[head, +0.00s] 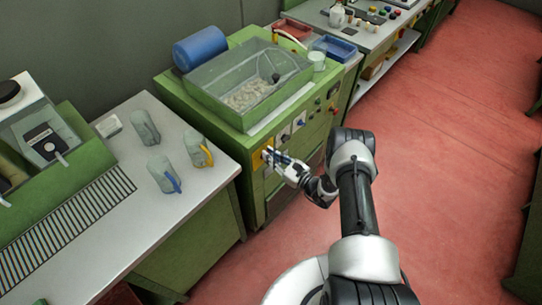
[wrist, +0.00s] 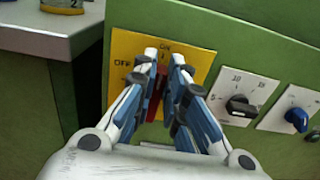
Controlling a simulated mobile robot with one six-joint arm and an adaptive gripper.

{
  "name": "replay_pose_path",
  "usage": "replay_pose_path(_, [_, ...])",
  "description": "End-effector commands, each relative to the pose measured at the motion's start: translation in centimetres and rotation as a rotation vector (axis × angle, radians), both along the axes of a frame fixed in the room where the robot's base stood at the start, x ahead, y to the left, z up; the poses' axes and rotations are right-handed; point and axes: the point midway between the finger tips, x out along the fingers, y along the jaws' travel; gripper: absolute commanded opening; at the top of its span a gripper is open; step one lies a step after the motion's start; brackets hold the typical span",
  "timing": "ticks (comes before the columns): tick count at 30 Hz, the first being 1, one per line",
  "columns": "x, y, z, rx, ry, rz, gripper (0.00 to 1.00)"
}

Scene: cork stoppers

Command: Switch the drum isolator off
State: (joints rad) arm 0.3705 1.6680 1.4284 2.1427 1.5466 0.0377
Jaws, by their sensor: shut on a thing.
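The drum isolator is a yellow plate (wrist: 202,58) on the green front panel, marked ON at the top and OFF at the left. Its red handle (wrist: 157,92) shows between my fingers and points up, near the ON mark. My gripper (wrist: 164,62) is shut on the red handle; the fingers hide part of it and of the plate.
Right of the isolator are a black dial (wrist: 240,105) and a blue knob (wrist: 297,118). The machine carries a clear tub (head: 250,85) of pale pieces. A side table (head: 110,230) with several jugs stands to the left. The red floor (head: 450,150) at right is clear.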

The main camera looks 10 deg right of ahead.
Motion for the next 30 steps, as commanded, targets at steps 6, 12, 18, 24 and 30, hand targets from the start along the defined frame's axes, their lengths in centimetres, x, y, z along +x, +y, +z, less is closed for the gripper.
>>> replay_pose_path(6, [-0.04,0.02,-0.03,0.001,0.001,0.001,0.0])
replay_pose_path(12, [-0.07,0.06,-0.06,-0.008,-0.004,0.001,0.0])
replay_pose_path(18, [-0.14,0.21,-0.12,-0.059,-0.041,0.001,0.0])
replay_pose_path(24, [-0.34,0.5,-0.25,-0.169,-0.121,0.001,0.0])
replay_pose_path(30, [-0.61,0.87,-0.44,-0.318,-0.229,0.001,0.0])
